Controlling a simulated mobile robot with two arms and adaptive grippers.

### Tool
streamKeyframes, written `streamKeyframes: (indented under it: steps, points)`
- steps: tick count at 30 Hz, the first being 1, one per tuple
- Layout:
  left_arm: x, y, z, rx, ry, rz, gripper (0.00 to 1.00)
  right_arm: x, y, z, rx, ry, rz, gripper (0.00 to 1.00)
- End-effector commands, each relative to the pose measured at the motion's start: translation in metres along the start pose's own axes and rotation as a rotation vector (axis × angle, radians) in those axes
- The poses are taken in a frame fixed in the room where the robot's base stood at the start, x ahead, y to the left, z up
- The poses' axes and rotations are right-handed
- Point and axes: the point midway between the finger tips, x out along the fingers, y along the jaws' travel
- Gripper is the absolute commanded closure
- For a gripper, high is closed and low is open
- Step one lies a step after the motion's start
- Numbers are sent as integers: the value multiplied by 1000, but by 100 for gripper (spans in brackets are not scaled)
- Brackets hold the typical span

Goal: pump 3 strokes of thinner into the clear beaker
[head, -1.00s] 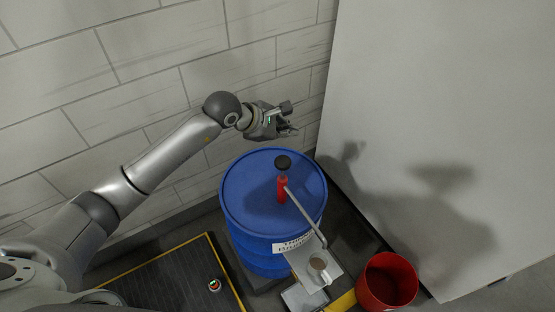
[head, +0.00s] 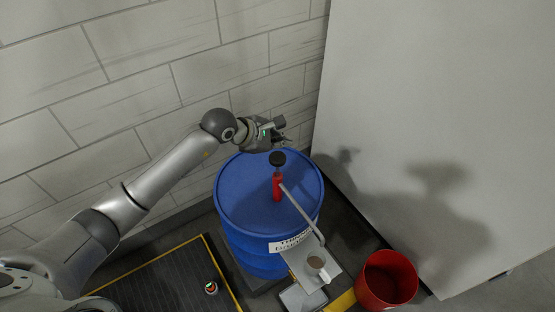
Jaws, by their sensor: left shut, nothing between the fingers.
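A blue drum (head: 241,206) with a white label stands against the wall. A red hand pump (head: 277,188) with a black knob (head: 277,158) rises from its lid. The pump's grey spout runs down to the right over the drum's rim. Below the spout end, a small cup-like beaker (head: 316,263) with a brownish inside stands on a light plate (head: 331,271); I cannot tell if it is clear. My left gripper (head: 284,132) is shut and empty, just behind and above the knob; I cannot tell whether it touches it. My right gripper is not in view.
A red bucket (head: 388,281) stands on the floor to the right of the plate. A white panel (head: 420,120) rises on the right, and a tiled wall (head: 130,70) is behind. A dark yellow-edged mat (head: 160,280) lies at the lower left with a small round object (head: 211,288) on it.

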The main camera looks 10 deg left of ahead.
Motion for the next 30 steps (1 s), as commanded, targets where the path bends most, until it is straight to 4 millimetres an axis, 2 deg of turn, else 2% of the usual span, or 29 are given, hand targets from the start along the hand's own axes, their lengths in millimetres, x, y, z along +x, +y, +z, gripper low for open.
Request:
streamKeyframes:
  steps: [1, 6, 30]
  points:
    - [9, -6, -6, 1, 0, 0, 100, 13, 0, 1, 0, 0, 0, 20]
    - [18, -12, -12, 1, -1, 1, 100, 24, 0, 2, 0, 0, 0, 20]
    - [18, -13, -13, 0, -1, 0, 100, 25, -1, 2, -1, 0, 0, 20]
